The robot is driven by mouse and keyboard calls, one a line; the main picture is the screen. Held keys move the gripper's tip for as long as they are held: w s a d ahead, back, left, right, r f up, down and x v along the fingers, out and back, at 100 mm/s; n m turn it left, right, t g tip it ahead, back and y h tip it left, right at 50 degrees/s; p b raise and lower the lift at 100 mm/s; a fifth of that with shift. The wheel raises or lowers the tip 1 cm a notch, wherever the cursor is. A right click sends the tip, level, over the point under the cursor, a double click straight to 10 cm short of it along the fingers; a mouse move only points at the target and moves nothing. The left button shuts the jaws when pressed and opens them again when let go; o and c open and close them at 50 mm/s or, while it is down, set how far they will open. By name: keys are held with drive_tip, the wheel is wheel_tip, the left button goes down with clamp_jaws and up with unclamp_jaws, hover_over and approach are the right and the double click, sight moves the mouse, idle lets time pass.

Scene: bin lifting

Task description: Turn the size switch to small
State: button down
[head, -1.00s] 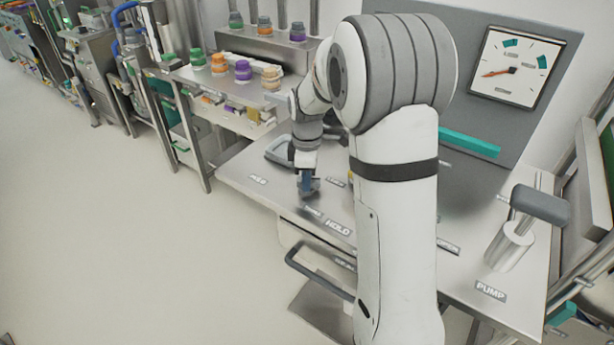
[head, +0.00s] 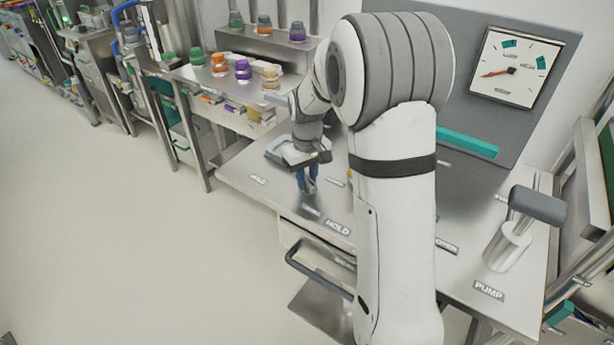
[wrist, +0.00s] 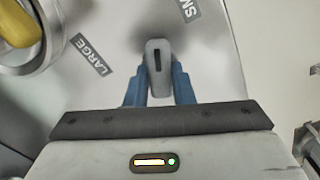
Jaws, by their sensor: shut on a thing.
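The size switch (wrist: 158,55) is a grey elongated knob with a dark line along its top, in the wrist view. It lies nearly straight up and down in the picture, between the LARGE label (wrist: 90,55) at left and a partly cut-off label beginning "SM" (wrist: 187,9) at upper right. My gripper (wrist: 159,84) is shut on the knob, with one blue finger on each side. In the head view my gripper (head: 307,188) points down at the left part of the metal bench (head: 262,195); the knob cannot be made out there.
A yellow rounded thing in a metal ring (wrist: 18,25) sits at upper left in the wrist view. In the head view, a pump handle (head: 538,205) stands at the bench's right and a dial gauge (head: 510,68) is on the back panel. Open floor lies left.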

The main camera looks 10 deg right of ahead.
sight(307, 179)
drive_tip(key=shift+m, duration=2)
drive_tip(key=c, duration=1.2)
unclamp_jaws()
drive_tip(key=shift+c, duration=0.2)
drive_tip(key=shift+r, duration=3.9)
